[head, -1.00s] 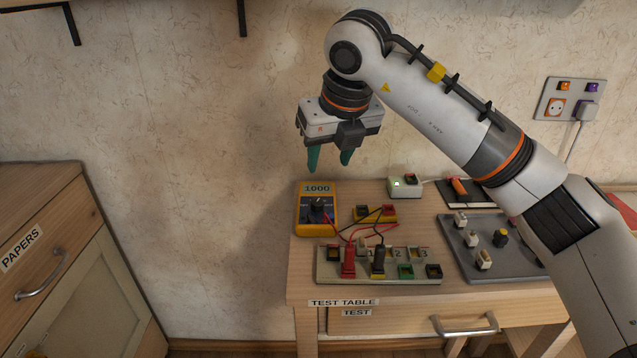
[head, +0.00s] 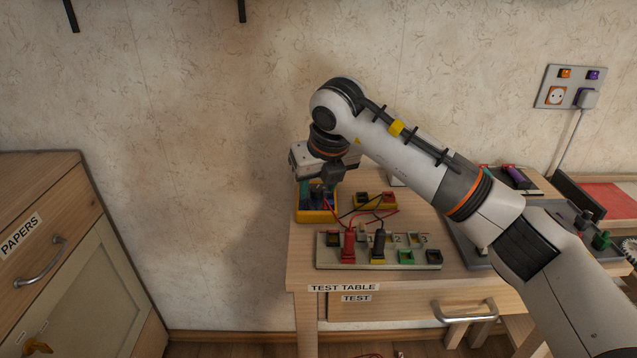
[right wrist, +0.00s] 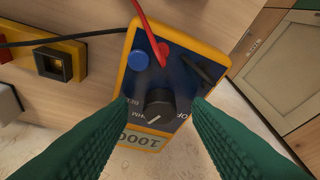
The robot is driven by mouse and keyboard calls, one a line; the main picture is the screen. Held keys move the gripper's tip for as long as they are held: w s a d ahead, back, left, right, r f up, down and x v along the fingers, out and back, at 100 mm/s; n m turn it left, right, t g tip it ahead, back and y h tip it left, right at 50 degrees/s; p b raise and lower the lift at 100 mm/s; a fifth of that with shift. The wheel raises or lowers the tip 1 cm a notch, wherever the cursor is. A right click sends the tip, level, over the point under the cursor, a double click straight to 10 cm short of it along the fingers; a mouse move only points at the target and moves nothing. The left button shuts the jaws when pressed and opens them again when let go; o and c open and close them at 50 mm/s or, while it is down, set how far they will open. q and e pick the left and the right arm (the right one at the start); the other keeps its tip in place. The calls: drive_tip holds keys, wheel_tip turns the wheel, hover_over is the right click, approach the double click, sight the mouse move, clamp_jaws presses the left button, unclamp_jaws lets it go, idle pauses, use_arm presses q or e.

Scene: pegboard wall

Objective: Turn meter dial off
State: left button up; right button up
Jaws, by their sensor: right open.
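The yellow meter (head: 316,216) lies at the left of the test table, its upper part mostly hidden by my right gripper (head: 318,190). In the right wrist view the meter (right wrist: 133,82) appears upside down, with its display (right wrist: 139,141) reading 1000. Its black dial (right wrist: 160,108) carries a pale pointer line on a slant. A partly covered "OFF" mark shows beside the dial. My right gripper's green fingers are open, one on each side of the dial; contact cannot be made out. My left gripper is not in view.
A grey strip of sockets (head: 325,263) holds a red plug (head: 348,243) and a black plug (head: 378,247). Red and black leads run from the meter over the table. A small yellow socket block (head: 375,200) is right of the meter. A drawer cabinet (head: 70,220) stands left.

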clamp_jaws()
